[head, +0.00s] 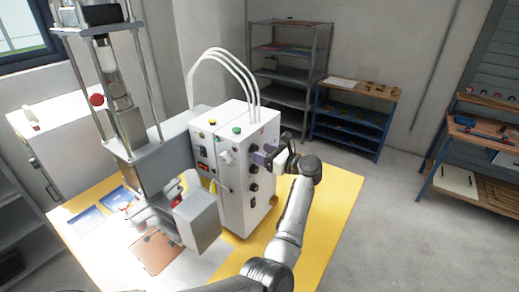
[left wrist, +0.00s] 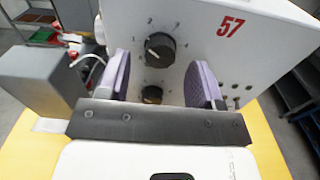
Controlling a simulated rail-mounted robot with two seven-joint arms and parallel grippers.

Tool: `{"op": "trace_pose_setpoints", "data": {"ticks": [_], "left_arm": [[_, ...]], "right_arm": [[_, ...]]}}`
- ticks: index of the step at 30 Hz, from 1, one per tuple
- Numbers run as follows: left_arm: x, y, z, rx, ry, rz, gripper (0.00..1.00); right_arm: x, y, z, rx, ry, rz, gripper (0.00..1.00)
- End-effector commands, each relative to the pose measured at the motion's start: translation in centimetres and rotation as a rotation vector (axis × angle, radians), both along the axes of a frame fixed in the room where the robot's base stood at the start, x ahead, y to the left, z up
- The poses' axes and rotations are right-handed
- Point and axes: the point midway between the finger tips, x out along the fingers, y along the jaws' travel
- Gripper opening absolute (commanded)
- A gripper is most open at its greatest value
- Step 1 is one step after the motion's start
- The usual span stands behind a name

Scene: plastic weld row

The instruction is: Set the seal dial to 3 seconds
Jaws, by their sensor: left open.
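The welder's control cabinet (head: 232,185) stands on the yellow table, with a column of black dials on its side. In the left wrist view a large black dial (left wrist: 160,47) with a white pointer mark and small numerals around it faces me; a second dial (left wrist: 152,94) sits below it. The pointer looks turned toward the left; I cannot read its number or the dial labels. My left gripper (head: 261,156) is open at the cabinet's side. Its purple pads (left wrist: 159,78) stand left and right of the dials, with nothing held between them. My right gripper is not in view.
A grey press head (head: 195,220) stands left of the cabinet over the yellow table (head: 320,215). White hoses (head: 222,62) rise from the cabinet top. A red 57 (left wrist: 230,27) marks the panel. Shelves (head: 350,120) and a workbench (head: 485,140) stand farther back.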

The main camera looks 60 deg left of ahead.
Motion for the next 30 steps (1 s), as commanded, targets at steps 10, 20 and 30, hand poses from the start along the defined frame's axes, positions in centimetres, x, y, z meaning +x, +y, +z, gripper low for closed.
{"op": "trace_pose_setpoints", "data": {"ticks": [10,20,30], "left_arm": [[-0.8,1.7,0.0,0.001,-0.001,-0.001,0.60],[-0.8,1.7,0.0,0.001,0.000,-0.001,0.53],[-0.8,1.7,0.0,0.001,0.000,-0.001,0.21]], "right_arm": [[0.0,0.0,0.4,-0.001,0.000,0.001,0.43],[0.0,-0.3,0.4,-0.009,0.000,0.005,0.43],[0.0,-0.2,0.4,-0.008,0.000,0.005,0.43]]}}
